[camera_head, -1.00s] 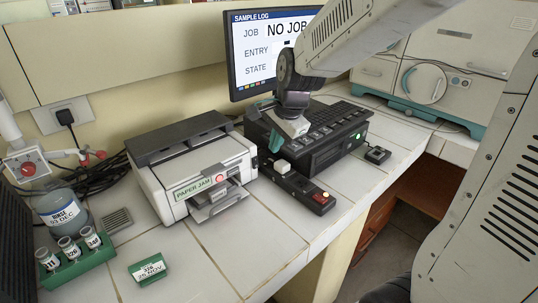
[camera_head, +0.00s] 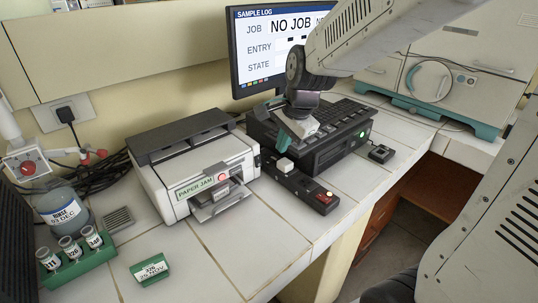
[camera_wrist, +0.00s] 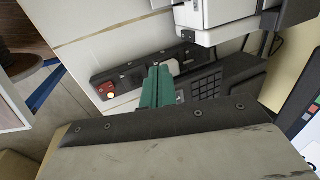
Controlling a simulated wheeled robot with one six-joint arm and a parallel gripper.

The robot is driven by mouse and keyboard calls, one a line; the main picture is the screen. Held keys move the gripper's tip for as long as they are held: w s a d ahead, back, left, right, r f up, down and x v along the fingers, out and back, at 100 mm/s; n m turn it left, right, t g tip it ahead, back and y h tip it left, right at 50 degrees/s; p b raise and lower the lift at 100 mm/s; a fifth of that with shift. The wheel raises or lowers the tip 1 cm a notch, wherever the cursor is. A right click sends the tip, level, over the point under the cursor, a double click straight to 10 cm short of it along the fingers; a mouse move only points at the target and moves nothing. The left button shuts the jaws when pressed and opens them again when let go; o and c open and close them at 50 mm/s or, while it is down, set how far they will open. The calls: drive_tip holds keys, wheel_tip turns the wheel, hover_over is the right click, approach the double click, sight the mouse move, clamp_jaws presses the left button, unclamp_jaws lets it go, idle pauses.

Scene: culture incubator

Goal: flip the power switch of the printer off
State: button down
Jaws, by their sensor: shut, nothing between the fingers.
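The printer (camera_head: 195,175) is a white box with a dark top, a green "PAPER JAM" label and a red light on its front. It also shows at the top of the wrist view (camera_wrist: 217,14). Right of it a black switch strip (camera_head: 303,186) lies on the counter, with a white switch (camera_head: 285,165) and a red button (camera_head: 324,196) at its near end. My gripper (camera_wrist: 158,70) is shut and empty. Its teal fingers are right by the white switch (camera_wrist: 169,66); I cannot tell whether they touch it. Which control is the printer's power switch is not readable.
A black keyed unit (camera_head: 330,145) with a green light stands behind the strip, below a monitor (camera_head: 262,55) reading "NO JOB". A small black button box (camera_head: 381,153) is to its right. A green vial rack (camera_head: 80,262) stands at left.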

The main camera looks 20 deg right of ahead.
sight(258, 161)
drive_tip(key=x, duration=1)
drive_tip(key=shift+a+f, duration=0.15)
drive_tip(key=w, duration=0.2)
drive_tip(key=shift+w+a, duration=0.3)
drive_tip(key=shift+a, duration=0.1)
drive_tip(key=shift+w+a, duration=0.15)
drive_tip(key=shift+w, duration=0.4)
drive_tip(key=shift+w+a+f, duration=0.1)
drive_tip(key=shift+w+f, duration=0.05)
drive_tip(key=shift+w, duration=0.15)
